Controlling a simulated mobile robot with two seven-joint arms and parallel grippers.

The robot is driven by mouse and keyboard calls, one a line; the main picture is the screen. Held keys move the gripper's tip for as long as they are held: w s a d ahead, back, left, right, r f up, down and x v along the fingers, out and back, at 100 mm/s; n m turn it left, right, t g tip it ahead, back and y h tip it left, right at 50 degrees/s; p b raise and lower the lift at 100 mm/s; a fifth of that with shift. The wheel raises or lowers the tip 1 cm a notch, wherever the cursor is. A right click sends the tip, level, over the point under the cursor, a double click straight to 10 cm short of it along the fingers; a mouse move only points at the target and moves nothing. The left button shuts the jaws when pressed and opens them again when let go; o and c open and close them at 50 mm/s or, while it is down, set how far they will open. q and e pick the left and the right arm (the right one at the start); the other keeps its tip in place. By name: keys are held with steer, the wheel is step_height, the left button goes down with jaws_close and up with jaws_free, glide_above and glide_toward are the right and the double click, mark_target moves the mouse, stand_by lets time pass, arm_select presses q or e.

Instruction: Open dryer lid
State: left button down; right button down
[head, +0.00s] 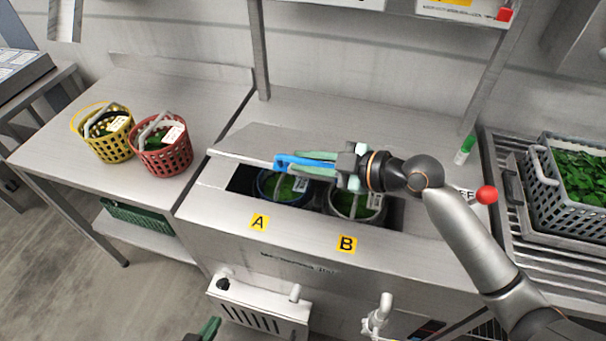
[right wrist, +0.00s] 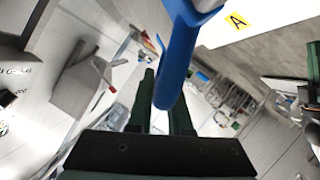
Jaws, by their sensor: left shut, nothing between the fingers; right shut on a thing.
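The dryer (head: 205,203) is a steel cabinet with wells marked A and B. Its steel lid (head: 255,143) is raised at a tilt, with both wells partly uncovered below it. My right gripper (head: 305,163) is shut on the blue lid handle (head: 284,160) at the lid's front edge. In the right wrist view, the blue handle (right wrist: 180,70) stands between the dark green fingers (right wrist: 162,105). A blue-rimmed basket with greens shows in well A and a grey basket (head: 352,214) in well B. My left gripper (head: 208,328) shows only a green fingertip at the bottom edge.
Yellow (head: 113,147) and red (head: 165,160) baskets stand on the left table. A grey crate (head: 545,190) of greens sits on the right rack.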

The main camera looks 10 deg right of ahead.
steer(key=shift+w+d+r, duration=0.2)
steer(key=shift+w+r, duration=0.3)
steer(key=shift+r, duration=0.25)
steer(key=shift+w+d+r, duration=0.25)
steer(key=shift+w+r, duration=0.25)
steer(key=shift+r, duration=0.2)
steer(key=shift+w+d+r, duration=0.2)
steer(key=shift+w+r, duration=0.3)
steer(key=shift+r, duration=0.25)
